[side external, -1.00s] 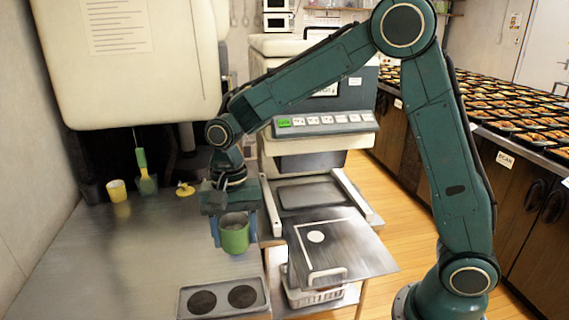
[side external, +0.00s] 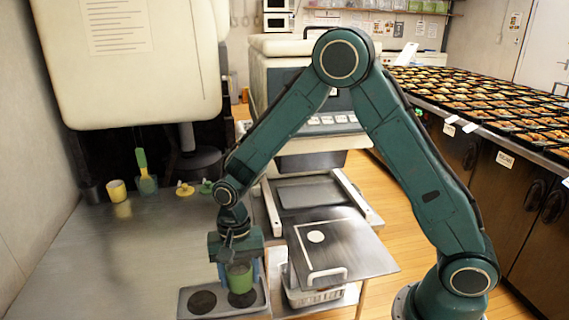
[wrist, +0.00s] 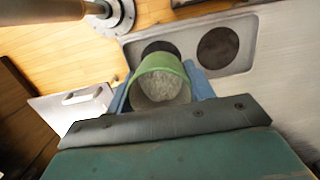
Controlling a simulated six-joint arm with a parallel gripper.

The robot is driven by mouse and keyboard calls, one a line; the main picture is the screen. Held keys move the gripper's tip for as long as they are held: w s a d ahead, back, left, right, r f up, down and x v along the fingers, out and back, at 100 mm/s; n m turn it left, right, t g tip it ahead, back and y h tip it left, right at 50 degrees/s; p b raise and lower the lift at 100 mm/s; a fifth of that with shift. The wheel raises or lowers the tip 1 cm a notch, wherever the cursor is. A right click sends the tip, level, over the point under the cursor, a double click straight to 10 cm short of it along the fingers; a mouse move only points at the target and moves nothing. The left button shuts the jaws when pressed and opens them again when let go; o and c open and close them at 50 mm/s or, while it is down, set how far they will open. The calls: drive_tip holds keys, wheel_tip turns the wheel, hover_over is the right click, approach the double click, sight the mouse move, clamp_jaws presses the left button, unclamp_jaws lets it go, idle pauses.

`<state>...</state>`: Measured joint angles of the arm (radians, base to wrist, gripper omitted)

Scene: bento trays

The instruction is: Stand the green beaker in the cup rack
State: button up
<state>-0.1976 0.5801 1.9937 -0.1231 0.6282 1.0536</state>
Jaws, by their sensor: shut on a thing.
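My gripper (side external: 238,274) is shut on the green beaker (side external: 240,277), with a blue finger on each side of it. In the wrist view the beaker (wrist: 160,82) shows its open mouth and a pale grey inside. The cup rack (side external: 186,311) is a grey tray with two dark round holes at the front of the counter. The beaker is over or at the rack's right hole; I cannot tell whether its base has entered it. The left hole (side external: 202,302) is empty. In the wrist view the beaker partly covers one hole, and the other hole (wrist: 221,52) is clear.
A yellow cup (side external: 117,191), a green brush-like tool (side external: 146,178) and a yellow knob-like item (side external: 185,189) stand at the back of the counter. A metal lid with a handle (side external: 345,255) and a white basket (side external: 310,297) lie to the right. The left counter is clear.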

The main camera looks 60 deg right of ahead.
sight(241, 286)
drive_tip(key=shift+f, duration=2)
drive_tip(key=shift+f, duration=0.1)
drive_tip(key=o, duration=0.8)
wheel_tip(241, 286, up, 12)
drive_tip(key=d, duration=0.1)
drive_tip(key=shift+w, duration=0.45)
